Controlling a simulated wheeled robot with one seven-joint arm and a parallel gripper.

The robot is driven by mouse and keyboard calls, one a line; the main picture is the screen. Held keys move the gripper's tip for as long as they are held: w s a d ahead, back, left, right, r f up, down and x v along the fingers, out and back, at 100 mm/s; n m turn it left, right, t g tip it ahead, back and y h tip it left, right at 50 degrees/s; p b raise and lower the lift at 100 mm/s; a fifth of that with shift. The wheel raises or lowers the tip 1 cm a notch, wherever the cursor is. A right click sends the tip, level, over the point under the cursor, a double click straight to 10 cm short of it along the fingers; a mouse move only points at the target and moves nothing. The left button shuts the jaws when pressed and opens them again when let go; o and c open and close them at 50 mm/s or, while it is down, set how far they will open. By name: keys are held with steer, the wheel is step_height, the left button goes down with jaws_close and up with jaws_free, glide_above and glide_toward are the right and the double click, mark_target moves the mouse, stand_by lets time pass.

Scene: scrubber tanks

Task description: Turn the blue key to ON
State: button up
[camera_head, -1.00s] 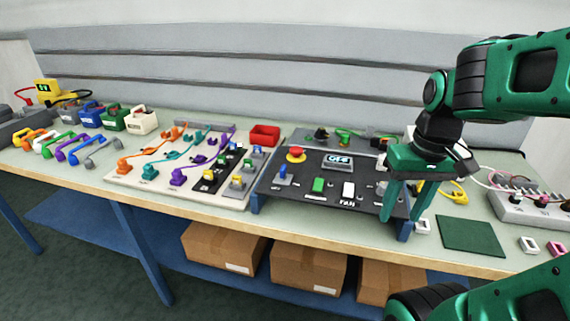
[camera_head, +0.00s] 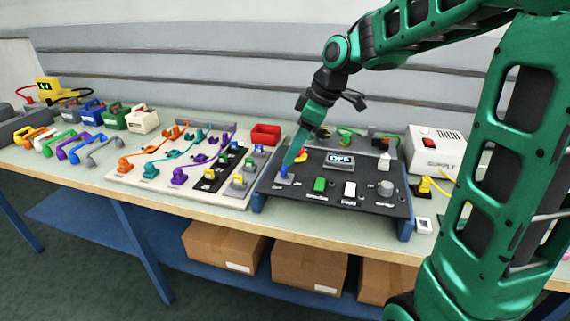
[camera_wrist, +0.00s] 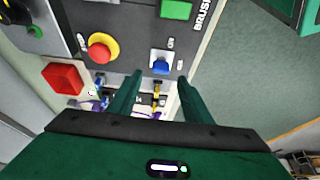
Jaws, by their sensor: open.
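The blue key (camera_head: 284,172) stands on the left side of the dark control panel (camera_head: 331,196). In the wrist view the blue key (camera_wrist: 161,66) sits on a light square base beside small lettering I cannot read with certainty. The panel's display (camera_head: 339,160) reads OFF. My gripper (camera_head: 289,164) is at the key in the head view, pointing down and tilted. In the wrist view my gripper (camera_wrist: 160,77) has its two green fingers apart, with the key between and just beyond the tips. Whether they touch it I cannot tell.
A red mushroom button (camera_wrist: 103,47) on a yellow ring is close to the key. A green switch (camera_head: 320,184), a white switch (camera_head: 349,189) and a grey knob (camera_head: 385,188) share the panel.

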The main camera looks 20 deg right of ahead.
mark_target(287, 175)
steer(key=shift+x, duration=2.8)
steer(key=shift+s, duration=0.1)
steer(key=shift+d, duration=0.1)
steer(key=c, duration=1.1)
steer(key=shift+o, duration=0.2)
